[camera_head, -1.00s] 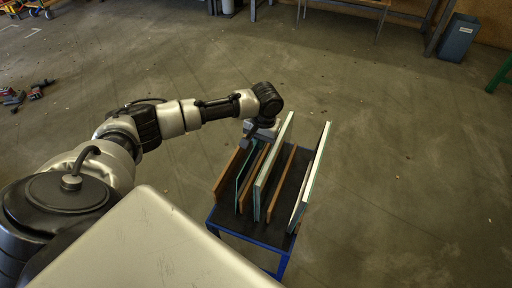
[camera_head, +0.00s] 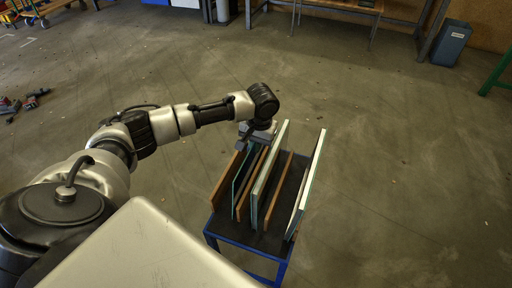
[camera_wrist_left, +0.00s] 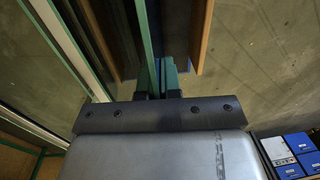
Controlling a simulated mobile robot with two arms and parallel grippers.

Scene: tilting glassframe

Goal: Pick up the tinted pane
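The tinted pane (camera_head: 238,183) is a thin, dark teal sheet standing on edge in the blue cart's rack, between two brown wooden boards. Its teal edge shows in the left wrist view (camera_wrist_left: 146,35), running down to the fingers. My left gripper (camera_head: 252,143) is at the upper far end of this pane. In the left wrist view its two fingers (camera_wrist_left: 160,93) are close together with the pane's edge between them, so they look shut on it. The contact itself is partly hidden. My right gripper is not in view.
The blue cart (camera_head: 250,248) also holds wooden boards, such as the left one (camera_head: 228,188), and two pale framed panes (camera_head: 268,170) and (camera_head: 308,185) to the right. The floor around it is clear. A grey-blue bin (camera_head: 451,43) stands far off.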

